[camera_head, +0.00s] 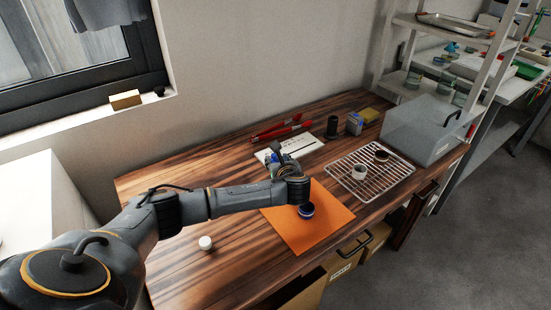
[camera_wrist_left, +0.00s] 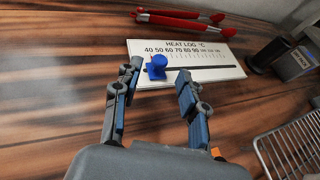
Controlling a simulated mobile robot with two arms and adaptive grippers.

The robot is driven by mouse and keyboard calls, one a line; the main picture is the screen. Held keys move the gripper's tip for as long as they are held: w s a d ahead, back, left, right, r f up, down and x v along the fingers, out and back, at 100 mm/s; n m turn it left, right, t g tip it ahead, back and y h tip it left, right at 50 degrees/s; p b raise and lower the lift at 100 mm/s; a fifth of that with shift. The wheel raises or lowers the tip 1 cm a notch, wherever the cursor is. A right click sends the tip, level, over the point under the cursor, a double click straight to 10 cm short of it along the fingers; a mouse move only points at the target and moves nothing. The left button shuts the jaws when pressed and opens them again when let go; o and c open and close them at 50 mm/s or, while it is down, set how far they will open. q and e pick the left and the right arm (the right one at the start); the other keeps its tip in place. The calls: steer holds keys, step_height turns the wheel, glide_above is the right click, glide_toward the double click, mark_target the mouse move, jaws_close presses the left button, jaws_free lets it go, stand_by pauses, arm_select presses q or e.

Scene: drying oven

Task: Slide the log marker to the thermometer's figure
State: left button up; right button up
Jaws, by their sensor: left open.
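The white heat log board (camera_wrist_left: 215,72) lies on the wooden table, with a printed scale starting at 40 on its left; the head view shows it too (camera_head: 302,145). The blue log marker (camera_wrist_left: 157,66) sits on its slot near the left, low end of the scale. My left gripper (camera_wrist_left: 159,74) is open, its fingertips on either side of the marker in the wrist view; contact cannot be told. In the head view my left gripper (camera_head: 274,155) is over the board's left end and hides the marker. I cannot make out a thermometer or its figure. My right gripper is not in view.
Red tongs (camera_head: 282,129) lie behind the board. A black cylinder (camera_head: 332,127) and a small grey box (camera_head: 354,123) stand to its right. A wire rack (camera_head: 382,185) holds small cups. A white cap (camera_head: 205,242) lies front left.

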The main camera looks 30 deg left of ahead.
mark_target(275, 155)
arm_select(q)
steer(key=x, duration=0.2)
steer(key=shift+w+a+f, duration=0.15)
steer(key=shift+w, duration=0.1)
steer(key=shift+w+a+f, duration=0.25)
steer(key=shift+w+a, duration=0.15)
steer(key=shift+a, duration=0.05)
steer(key=shift+c, duration=0.7)
jaws_close()
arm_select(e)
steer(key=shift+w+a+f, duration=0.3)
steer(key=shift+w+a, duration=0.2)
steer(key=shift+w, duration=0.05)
arm_select(q)
steer(key=shift+w, duration=0.1)
